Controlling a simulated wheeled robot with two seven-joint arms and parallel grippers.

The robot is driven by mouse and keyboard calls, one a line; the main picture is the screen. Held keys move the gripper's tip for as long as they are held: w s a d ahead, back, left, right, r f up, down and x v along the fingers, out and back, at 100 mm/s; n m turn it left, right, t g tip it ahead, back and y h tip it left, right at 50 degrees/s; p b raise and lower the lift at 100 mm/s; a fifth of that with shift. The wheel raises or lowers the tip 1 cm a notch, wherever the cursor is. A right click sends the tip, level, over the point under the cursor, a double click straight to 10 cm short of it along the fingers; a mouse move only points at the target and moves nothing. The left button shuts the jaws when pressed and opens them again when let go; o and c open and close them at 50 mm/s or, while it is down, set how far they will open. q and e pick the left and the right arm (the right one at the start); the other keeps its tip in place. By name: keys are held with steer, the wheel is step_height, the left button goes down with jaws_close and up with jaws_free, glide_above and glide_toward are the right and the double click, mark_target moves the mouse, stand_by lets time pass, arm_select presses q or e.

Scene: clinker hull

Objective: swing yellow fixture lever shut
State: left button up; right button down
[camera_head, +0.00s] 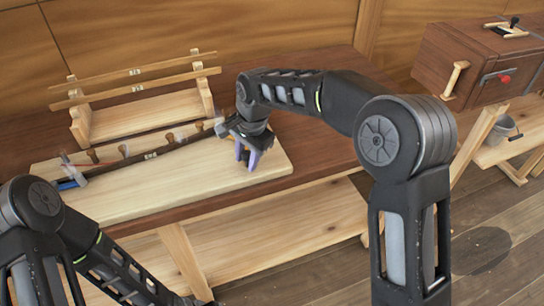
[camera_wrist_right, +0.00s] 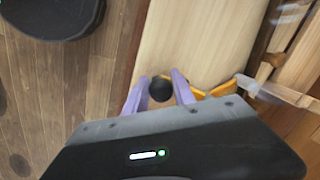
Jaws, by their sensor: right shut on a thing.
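The yellow lever (camera_wrist_right: 225,88) shows in the right wrist view, ending at a round black knob (camera_wrist_right: 160,88). My right gripper (camera_wrist_right: 159,90) has its two purple fingers on either side of the knob and is shut on it. In the head view my right gripper (camera_head: 248,156) points down over the right end of the pale board (camera_head: 240,180); it hides most of the lever there. A clear clamp arm (camera_wrist_right: 280,92) sits at the lever's far end. My left gripper is outside the frames; only my left arm shows.
A dark batten (camera_head: 145,155) runs along the board past several wooden pegs. A blue-levered fixture (camera_head: 70,181) sits at its left end. A rack with two wooden strips (camera_head: 140,88) stands behind. A brown chest (camera_head: 450,65) and grey bucket (camera_head: 500,130) are at right.

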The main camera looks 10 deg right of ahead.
steer(key=a+m, duration=0.2)
steer(key=a, duration=0.1)
steer(key=shift+w+m, duration=0.2)
steer(key=shift+m, duration=0.2)
steer(key=shift+w+a+m+h, duration=0.25)
steer(key=shift+w+a+m, duration=0.1)
steer(key=shift+a+m, duration=0.45)
steer(key=shift+w+a+m+h, duration=0.25)
steer(key=shift+w+a+m, duration=0.1)
steer(key=shift+a+m, duration=0.45)
steer(key=shift+d+r, duration=0.1)
steer(key=c, duration=1.1)
jaws_free()
steer(key=r, duration=0.2)
steer(key=s+r, duration=0.1)
steer(key=r, duration=0.4)
steer(key=shift+s+d+r+b, duration=0.15)
steer(key=shift+s+r+b, duration=0.1)
steer(key=shift+b, duration=0.1)
steer(key=shift+s+f, duration=0.1)
